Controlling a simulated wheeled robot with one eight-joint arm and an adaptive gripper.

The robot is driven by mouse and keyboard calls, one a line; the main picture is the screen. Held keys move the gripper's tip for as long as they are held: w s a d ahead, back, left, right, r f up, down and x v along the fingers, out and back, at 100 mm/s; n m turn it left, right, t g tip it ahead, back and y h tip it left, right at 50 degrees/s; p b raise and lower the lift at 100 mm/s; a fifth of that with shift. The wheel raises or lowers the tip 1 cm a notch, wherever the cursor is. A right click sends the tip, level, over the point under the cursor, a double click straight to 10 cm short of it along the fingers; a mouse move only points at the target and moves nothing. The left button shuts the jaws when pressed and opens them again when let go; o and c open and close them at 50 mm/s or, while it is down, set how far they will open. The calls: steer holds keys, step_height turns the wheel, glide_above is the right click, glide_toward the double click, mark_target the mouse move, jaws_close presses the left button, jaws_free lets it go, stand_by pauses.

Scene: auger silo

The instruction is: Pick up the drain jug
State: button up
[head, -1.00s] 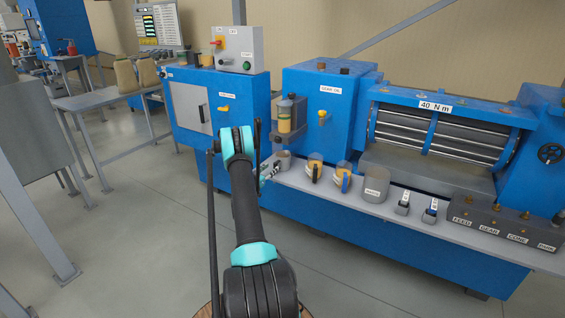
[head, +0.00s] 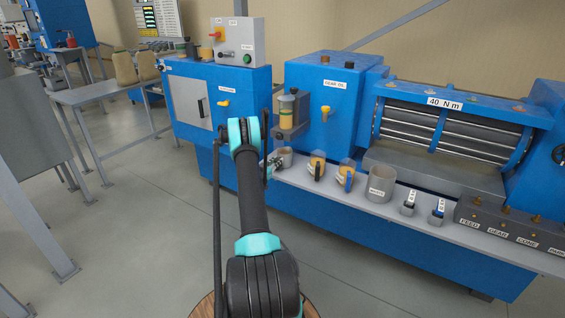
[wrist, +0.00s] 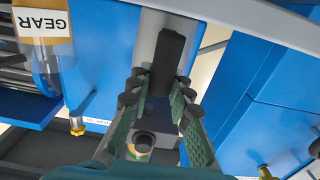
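The drain jug appears to be the plain grey cup (head: 285,156) at the left end of the shelf, below the gear oil sight glass. In the wrist view, a grey body with a black upright handle (wrist: 170,58) faces me. My gripper (wrist: 160,82) is open, with its fingertips on either side of the handle's near end. I cannot tell whether they touch it. In the head view my arm partly hides the gripper (head: 274,165), which is just left of the cup.
A jug labelled GEAR (wrist: 40,35) is near in the wrist view. The sight glass (head: 288,110) hangs above the cup. The floor in front is clear.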

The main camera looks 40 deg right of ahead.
jaws_close()
steer(key=shift+r, duration=0.2)
stand_by(0.3)
